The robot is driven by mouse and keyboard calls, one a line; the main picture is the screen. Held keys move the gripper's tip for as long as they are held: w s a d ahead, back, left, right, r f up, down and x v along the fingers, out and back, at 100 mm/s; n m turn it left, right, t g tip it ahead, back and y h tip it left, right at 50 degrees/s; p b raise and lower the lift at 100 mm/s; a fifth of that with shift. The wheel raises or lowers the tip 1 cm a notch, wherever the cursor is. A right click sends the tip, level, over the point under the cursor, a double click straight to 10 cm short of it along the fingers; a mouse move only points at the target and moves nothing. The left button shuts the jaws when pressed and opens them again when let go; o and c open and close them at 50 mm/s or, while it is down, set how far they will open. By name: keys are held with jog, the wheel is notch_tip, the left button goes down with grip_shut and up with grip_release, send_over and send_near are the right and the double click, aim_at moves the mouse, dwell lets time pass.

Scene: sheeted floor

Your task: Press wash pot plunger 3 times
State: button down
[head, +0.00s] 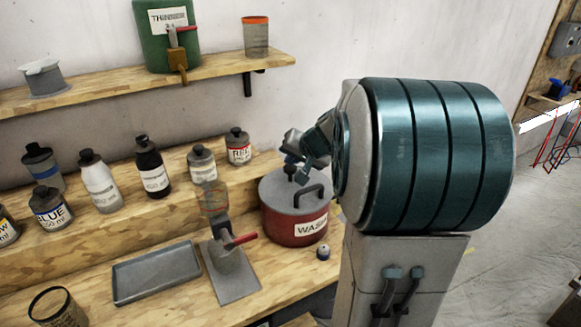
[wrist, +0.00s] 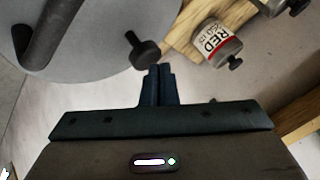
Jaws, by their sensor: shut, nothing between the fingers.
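The wash pot (head: 297,228) is red with a grey lid and a white label, standing on the bench left of my arm. Its grey lid (wrist: 92,55) fills the upper left of the wrist view, with a dark bar handle (wrist: 48,38) on it. The dark plunger knob (wrist: 145,52) stands at the lid's edge, just beyond my fingertips. My gripper (wrist: 156,70) is shut and empty, very close to the knob; I cannot tell whether they touch. In the head view my gripper (head: 302,174) is over the lid, partly hidden by my arm.
A red-labelled bottle (wrist: 216,43) is close to the right of the fingers. Several more bottles (head: 100,182) line the raised step. A grey tray (head: 157,272) and a cup with a red lever (head: 226,258) stand left of the pot. A small dark-capped item (head: 323,253) is in front.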

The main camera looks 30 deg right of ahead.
aim_at(293, 168)
jog(key=shift+f+b, duration=1.1)
jog(key=shift+b, duration=0.05)
dwell(0.8)
jog(key=shift+r, duration=0.1)
jog(key=shift+r+p, duration=0.9)
jog(key=shift+r, duration=0.65)
jog(key=shift+r+p, duration=1.65)
jog(key=shift+r, duration=0.95)
jog(key=r+m+p, duration=0.1)
jog(key=m+p, duration=0.1)
jog(key=m, duration=0.3)
jog(key=r+m+p, duration=0.1)
jog(key=m+p, duration=0.2)
jog(key=m, duration=0.3)
jog(key=r+m+y+p, duration=0.1)
jog(key=m+p, duration=0.1)
jog(key=m, duration=0.4)
jog(key=shift+d+r+p, duration=0.2)
jog(key=shift+r+p, duration=0.15)
jog(key=shift+p, duration=0.05)
